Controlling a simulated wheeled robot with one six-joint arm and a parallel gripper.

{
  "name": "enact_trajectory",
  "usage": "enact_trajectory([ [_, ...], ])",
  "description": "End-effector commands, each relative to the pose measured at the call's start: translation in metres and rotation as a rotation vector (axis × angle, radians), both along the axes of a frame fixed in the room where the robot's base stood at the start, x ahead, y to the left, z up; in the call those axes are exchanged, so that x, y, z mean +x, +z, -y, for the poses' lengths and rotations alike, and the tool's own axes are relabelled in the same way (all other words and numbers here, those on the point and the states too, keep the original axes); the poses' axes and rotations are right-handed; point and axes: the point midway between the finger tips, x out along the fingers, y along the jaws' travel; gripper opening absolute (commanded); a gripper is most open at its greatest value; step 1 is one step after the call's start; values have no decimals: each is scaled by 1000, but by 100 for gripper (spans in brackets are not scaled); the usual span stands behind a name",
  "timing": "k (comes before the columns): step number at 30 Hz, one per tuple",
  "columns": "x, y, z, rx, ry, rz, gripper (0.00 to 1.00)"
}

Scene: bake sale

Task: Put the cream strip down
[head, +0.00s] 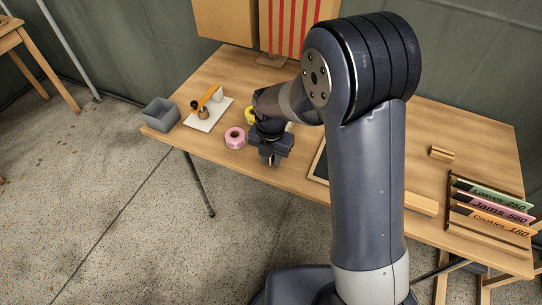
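My gripper (271,159) points down over the front of the wooden table, left of the middle. Its fingertips are small and dark here, and I cannot tell whether they are open or shut, or whether they hold anything. I cannot make out a cream strip for certain; a small pale patch shows just behind the gripper, mostly hidden by it. Three sign strips, green (492,196), pink (490,208) and orange (492,224), stand in a wooden rack (462,222) at the right, reading Loaves, Jams and Cookies.
A pink tape roll (235,138) lies left of my gripper, with a yellow roll (250,115) behind. A white board (205,121) holds small items beside a grey bin (161,114). A dark framed board, partly hidden by my arm, a wooden bar (420,203) and a small block (441,154) lie rightward.

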Motion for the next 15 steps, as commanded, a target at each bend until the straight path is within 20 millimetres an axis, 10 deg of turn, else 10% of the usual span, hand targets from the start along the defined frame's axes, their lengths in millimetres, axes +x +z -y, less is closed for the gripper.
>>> enact_trajectory([
  [8, 1, 9, 0, 1, 0, 1, 26],
  [15, 1, 56, -1, 2, 0, 5, 26],
])
